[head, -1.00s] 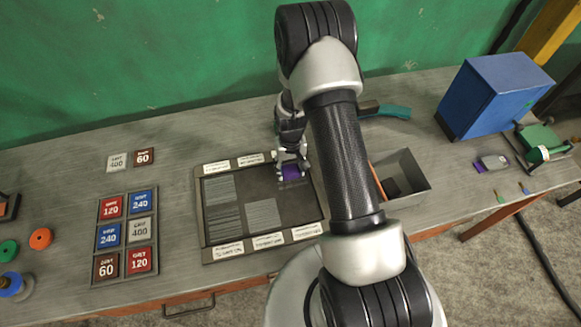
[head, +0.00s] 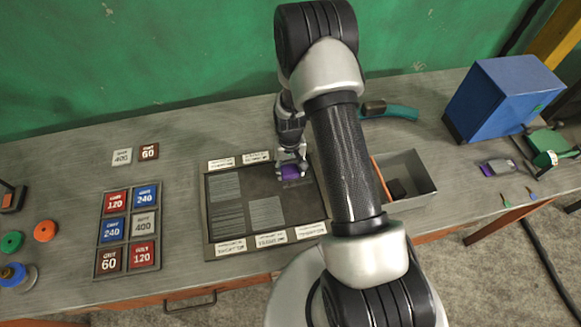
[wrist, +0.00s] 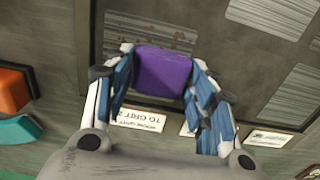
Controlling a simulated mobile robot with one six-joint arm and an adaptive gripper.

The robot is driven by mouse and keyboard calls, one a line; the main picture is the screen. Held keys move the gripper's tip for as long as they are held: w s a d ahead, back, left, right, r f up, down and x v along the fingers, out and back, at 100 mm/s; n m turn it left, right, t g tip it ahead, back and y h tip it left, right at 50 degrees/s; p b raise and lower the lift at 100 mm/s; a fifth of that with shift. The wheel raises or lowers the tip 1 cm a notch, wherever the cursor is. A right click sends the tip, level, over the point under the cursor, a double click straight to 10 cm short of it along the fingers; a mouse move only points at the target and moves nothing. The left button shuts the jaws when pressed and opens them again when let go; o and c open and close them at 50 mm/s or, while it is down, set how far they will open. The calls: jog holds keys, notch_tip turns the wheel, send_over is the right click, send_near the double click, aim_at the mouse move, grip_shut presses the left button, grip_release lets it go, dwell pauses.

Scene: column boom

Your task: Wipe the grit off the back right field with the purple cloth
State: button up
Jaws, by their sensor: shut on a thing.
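My gripper (head: 291,164) is shut on the purple cloth (head: 290,173), at the back right field of the dark framed panel (head: 239,215). In the wrist view the cloth (wrist: 162,72) is a purple block between the two fingers, over the panel. Scratched grey patches lie on the panel's left side (head: 226,186) and front middle (head: 266,212).
White labels (head: 271,239) line the panel's front and back edges. A rack of grit tiles (head: 128,228) is on the left. On the right are an open grey bin (head: 422,180), a teal-handled tool (head: 392,111) and a blue box (head: 500,95).

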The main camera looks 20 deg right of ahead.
jog(key=shift+s+d+f+b, duration=0.1)
jog(key=shift+s+d+b, duration=0.1)
jog(key=shift+d, duration=0.75)
jog(key=shift+s+d+f+b, duration=0.1)
jog(key=shift+s+d+b, duration=0.1)
jog(key=shift+d, duration=0.7)
jog(key=shift+a, duration=0.1)
jog(key=shift+w+a, duration=0.2)
jog(key=shift+a, duration=0.75)
jog(key=shift+w+a, duration=0.15)
jog(key=shift+a, duration=0.75)
jog(key=shift+d, duration=0.2)
jog(key=shift+s+d+b, duration=0.2)
jog(key=shift+d+b, duration=0.15)
jog(key=shift+d, duration=0.5)
jog(key=shift+r, duration=0.1)
